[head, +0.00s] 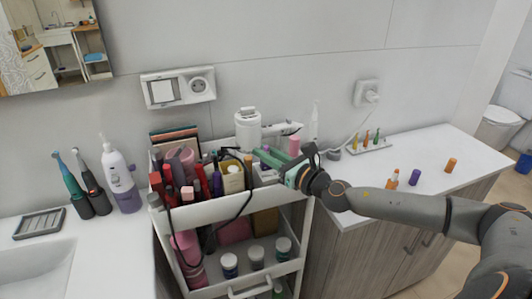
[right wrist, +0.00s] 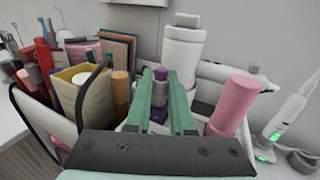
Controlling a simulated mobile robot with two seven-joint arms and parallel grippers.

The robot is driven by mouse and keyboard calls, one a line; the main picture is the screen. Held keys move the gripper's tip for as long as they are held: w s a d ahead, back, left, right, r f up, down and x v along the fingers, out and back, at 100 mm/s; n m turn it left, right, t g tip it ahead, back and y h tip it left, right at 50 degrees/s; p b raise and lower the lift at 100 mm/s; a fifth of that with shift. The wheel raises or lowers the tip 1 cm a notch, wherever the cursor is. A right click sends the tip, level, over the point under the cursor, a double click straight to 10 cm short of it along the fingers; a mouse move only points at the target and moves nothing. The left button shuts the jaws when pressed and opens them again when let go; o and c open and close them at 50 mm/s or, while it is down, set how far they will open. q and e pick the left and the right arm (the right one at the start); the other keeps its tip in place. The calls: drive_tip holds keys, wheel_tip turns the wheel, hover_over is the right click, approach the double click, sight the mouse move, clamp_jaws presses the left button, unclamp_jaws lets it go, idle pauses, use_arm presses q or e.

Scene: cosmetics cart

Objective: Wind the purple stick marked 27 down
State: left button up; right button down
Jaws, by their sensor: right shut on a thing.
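My right gripper (head: 262,154) reaches over the top tray of the cart from the right. In the right wrist view its two green fingers (right wrist: 162,92) are shut around a stick with a purple top (right wrist: 160,74) and a silver band below it. The stick stands upright between the fingers, and more purple shows lower down. Its lower part is hidden by the fingers, and I cannot read a number on it. My left gripper is not in view.
The cart's top tray (head: 215,209) is crowded with tubes, brushes and a yellow box (head: 232,178). A pink cylinder (right wrist: 236,103) and a white bottle (right wrist: 181,55) stand close to the fingers. Loose caps, one purple (head: 414,177), stand on the right counter (head: 440,150).

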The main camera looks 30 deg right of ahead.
drive_tip(key=shift+r+h, duration=0.1)
drive_tip(key=shift+h, duration=0.2)
drive_tip(key=shift+m+h+p, duration=0.65)
drive_tip(key=shift+m+h, duration=0.05)
drive_tip(key=shift+h, duration=0.1)
drive_tip(key=shift+a+m+h+p, duration=0.1)
drive_tip(key=shift+m+h+p, duration=0.2)
drive_tip(key=shift+m+h, duration=0.65)
drive_tip(key=m+h, duration=0.2)
drive_tip(key=h, duration=0.2)
drive_tip(key=shift+g, duration=0.3)
drive_tip(key=shift+m+g+h, duration=1.1)
drive_tip(key=shift+m+h, duration=0.65)
drive_tip(key=shift+h, duration=0.8)
drive_tip(key=c, duration=0.8)
unclamp_jaws()
drive_tip(key=shift+o, duration=0.2)
